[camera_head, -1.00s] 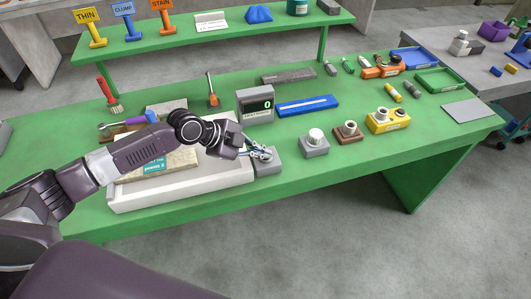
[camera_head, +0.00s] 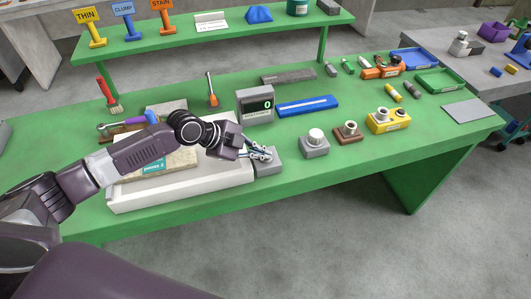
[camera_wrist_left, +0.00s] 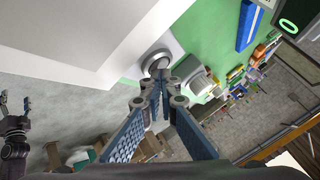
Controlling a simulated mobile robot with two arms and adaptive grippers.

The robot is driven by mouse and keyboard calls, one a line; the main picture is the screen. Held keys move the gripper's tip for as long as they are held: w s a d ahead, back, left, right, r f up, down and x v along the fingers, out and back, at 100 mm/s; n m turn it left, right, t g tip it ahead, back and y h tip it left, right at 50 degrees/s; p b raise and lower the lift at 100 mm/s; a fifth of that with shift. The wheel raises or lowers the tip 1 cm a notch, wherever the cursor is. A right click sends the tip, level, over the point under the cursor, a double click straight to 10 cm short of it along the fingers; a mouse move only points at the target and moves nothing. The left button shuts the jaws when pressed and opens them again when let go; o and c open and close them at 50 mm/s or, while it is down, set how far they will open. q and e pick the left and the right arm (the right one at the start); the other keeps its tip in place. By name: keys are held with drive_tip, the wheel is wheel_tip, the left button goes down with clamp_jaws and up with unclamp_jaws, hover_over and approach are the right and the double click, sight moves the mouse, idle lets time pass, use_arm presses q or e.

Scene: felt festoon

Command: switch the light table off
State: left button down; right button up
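The light table (camera_head: 185,192) is a white low box at the left front of the green bench, with a beige sheet bearing a teal label on it. I cannot tell whether it is lit. A small grey box (camera_head: 269,167) stands against its right end. In the left wrist view a round grey button (camera_wrist_left: 156,61) shows beside the white box. My left gripper (camera_head: 266,155) is over the grey box, fingertips together and empty, right at the button; I cannot tell whether they touch it. The fingers partly hide the button.
A grey display (camera_head: 255,104) reading 0 stands behind the grey box. A grey block with a white knob (camera_head: 315,141), a brown block (camera_head: 347,131) and a yellow holder (camera_head: 388,121) stand to the right. The bench front between the grey box and the knob block is clear.

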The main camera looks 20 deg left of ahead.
use_arm(q)
drive_tip(key=shift+s+a+f, duration=0.1)
drive_tip(key=shift+s+f, duration=0.1)
drive_tip(key=shift+f, duration=0.15)
drive_tip(key=r+p, duration=0.1)
drive_tip(key=r, duration=0.1)
drive_tip(key=r+p, duration=0.3)
drive_tip(key=r, duration=0.1)
drive_tip(key=shift+w+r, duration=0.25)
drive_tip(key=shift+r, duration=0.05)
